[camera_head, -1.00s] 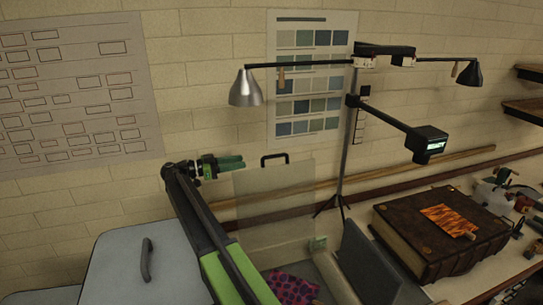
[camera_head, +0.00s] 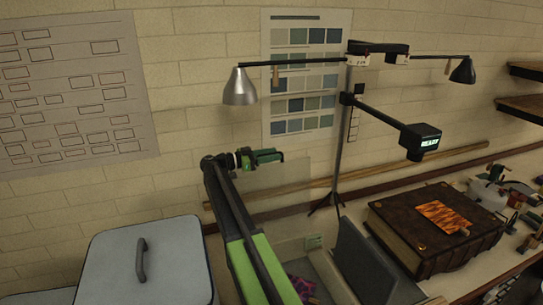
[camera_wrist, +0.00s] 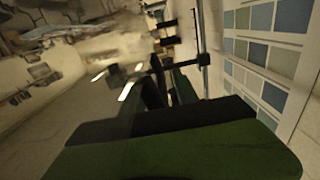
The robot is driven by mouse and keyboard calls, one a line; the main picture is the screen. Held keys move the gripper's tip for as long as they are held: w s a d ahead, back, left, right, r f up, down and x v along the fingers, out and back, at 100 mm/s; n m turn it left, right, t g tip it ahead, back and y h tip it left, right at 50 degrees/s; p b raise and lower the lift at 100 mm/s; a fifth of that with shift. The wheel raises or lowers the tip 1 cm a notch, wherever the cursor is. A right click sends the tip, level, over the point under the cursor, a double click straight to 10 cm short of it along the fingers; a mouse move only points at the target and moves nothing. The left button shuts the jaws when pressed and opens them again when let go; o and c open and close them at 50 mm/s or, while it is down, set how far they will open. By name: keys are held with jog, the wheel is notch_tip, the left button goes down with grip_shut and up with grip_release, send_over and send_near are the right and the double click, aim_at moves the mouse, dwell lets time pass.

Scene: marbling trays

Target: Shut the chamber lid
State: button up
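The chamber lid (camera_head: 285,200) is a clear, faintly tinted panel standing upright in the head view, so the chamber is open. My gripper (camera_head: 268,156) is at the lid's top edge, in front of where its black handle is, and hides the handle. Its green fingers also fill the lower part of the wrist view (camera_wrist: 165,110). I cannot tell whether they are apart or closed on the handle. Below the lid, a purple and dark patterned piece (camera_head: 301,287) shows low in the chamber, partly hidden by my arm.
A grey box with a handle (camera_head: 145,265) stands at lower left. A dark grey upright panel (camera_head: 362,262) and a large brown book (camera_head: 435,228) are to the right. A lamp stand (camera_head: 341,150) with a silver shade (camera_head: 240,88) rises behind the lid.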

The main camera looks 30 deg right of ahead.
grip_shut()
dwell(1.3)
